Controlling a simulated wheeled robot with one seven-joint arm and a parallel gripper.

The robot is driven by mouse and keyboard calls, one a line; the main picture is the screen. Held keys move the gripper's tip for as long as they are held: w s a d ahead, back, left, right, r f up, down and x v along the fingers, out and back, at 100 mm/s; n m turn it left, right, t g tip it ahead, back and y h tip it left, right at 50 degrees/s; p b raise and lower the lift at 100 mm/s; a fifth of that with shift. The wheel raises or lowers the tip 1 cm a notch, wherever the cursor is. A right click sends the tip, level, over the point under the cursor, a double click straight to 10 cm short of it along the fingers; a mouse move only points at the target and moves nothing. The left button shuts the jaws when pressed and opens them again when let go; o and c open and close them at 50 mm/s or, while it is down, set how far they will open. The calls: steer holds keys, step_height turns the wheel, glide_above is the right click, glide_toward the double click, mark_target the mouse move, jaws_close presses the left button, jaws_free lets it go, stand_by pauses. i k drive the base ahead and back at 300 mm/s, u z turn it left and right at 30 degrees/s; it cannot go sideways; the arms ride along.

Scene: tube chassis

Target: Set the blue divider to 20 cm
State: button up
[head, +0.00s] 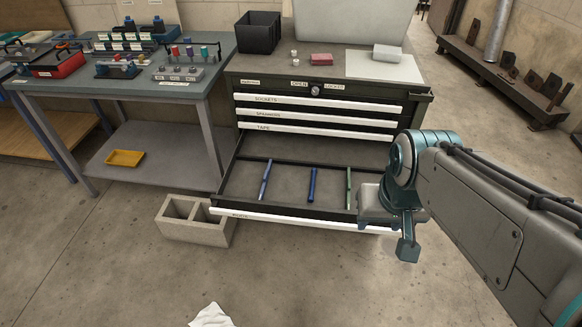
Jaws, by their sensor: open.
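The bottom drawer (232,190) of the grey tool cabinet is pulled out, with its white front edge toward me. Three thin dividers stand in it, apart from each other. The middle one is the blue divider (312,184); a paler grey-blue divider (265,184) is to its left and a green divider (348,188) to its right. Any centimetre scale is too small to read. My gripper (407,248) is at the drawer's front right corner, to the right of the blue divider and touching no divider that I can see. It is open and appears empty; its fingers are small and partly unclear.
Closed drawers (318,114) sit above the open one. A hollow concrete block (195,222) stands on the floor by the drawer's front left corner. A workbench (218,45) is to the left. A white cloth (212,315) lies on the floor in front; the floor around is clear.

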mark_target(267, 173)
steer(key=u, duration=0.1)
steer(key=i, duration=1)
steer(key=u, duration=0.35)
